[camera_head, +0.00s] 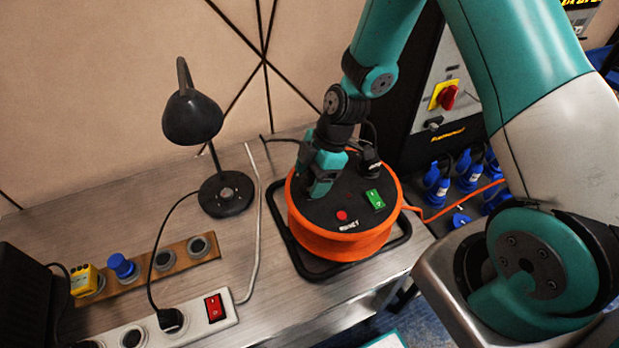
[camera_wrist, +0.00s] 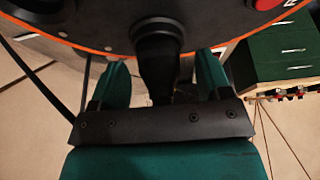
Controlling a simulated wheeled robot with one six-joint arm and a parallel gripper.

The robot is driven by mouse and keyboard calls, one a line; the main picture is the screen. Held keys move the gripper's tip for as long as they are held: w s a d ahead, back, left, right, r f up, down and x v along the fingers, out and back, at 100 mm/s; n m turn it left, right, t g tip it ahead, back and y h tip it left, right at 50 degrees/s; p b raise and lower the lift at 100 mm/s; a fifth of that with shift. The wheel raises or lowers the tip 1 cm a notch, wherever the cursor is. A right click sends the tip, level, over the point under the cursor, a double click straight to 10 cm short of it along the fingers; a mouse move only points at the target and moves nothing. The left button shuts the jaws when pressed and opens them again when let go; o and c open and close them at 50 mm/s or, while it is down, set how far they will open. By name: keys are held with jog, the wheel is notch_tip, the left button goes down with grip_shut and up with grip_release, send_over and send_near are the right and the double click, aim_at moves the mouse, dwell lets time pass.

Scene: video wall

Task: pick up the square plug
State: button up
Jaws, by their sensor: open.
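A boxy yellow plug (camera_head: 83,280) stands at the left end of the wooden socket strip in the head view; it looks the squarest plug in sight. My gripper (camera_head: 322,180) is far to its right, pointing down at the black top of the orange cable reel (camera_head: 340,245). In the wrist view my teal fingers (camera_wrist: 160,80) are spread, with a black tapered plug (camera_wrist: 158,40) between them in the picture. I cannot tell whether they touch it. A black plug (camera_head: 371,160) also shows on the reel, right of my gripper in the head view.
The wooden strip (camera_head: 135,275) also holds a blue plug (camera_head: 122,265). A black lamp (camera_head: 193,118) stands between strip and reel. A white power strip (camera_head: 195,330) with a red switch lies in front. Several blue plugs (camera_head: 437,185) hang right of the reel.

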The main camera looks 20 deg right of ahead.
jog(key=shift+a+f, duration=0.1)
jog(key=shift+f, duration=0.1)
jog(key=c, duration=1.1)
jog(key=shift+r, duration=0.1)
